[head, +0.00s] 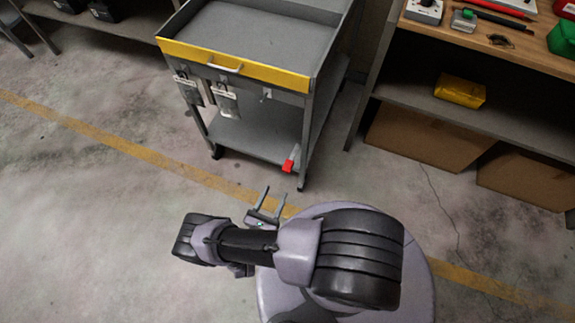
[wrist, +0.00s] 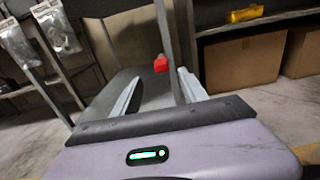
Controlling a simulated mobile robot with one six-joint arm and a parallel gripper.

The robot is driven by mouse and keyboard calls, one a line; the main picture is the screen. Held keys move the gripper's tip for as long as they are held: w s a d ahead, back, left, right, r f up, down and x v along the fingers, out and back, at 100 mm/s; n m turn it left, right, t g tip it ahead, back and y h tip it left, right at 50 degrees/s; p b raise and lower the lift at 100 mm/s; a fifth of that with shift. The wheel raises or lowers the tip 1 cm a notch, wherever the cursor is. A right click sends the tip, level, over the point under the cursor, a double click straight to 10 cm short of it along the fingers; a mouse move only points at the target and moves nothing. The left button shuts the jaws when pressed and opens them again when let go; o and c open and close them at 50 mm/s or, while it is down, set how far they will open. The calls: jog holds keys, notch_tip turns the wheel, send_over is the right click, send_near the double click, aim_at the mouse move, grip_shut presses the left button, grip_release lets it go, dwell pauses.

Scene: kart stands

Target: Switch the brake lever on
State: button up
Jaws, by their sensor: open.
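The brake lever (head: 288,165) has a red end and a grey arm, and sits low by the front right leg of the grey kart (head: 232,64). Its red end also shows in the wrist view (wrist: 161,64), just above the gap between my fingertips. My gripper (head: 275,192) is open and empty, in front of the kart and below the lever in the head view. In the wrist view its two fingers (wrist: 160,76) are spread apart. They look apart from the lever, but the exact distance is unclear.
A workbench (head: 430,108) with a yellow box (head: 460,90) and cardboard boxes (head: 425,140) underneath stands at right. Hanging pouches (head: 222,100) are on the kart's front left. The concrete floor in front is clear, with a yellow line (head: 150,155).

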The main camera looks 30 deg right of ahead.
aim_at(288, 166)
jog(key=b+x, duration=0.1)
jog(key=x, duration=1.1)
jog(key=shift+w+d, duration=0.2)
jog(key=shift+d, duration=0.1)
grip_shut()
dwell(0.6)
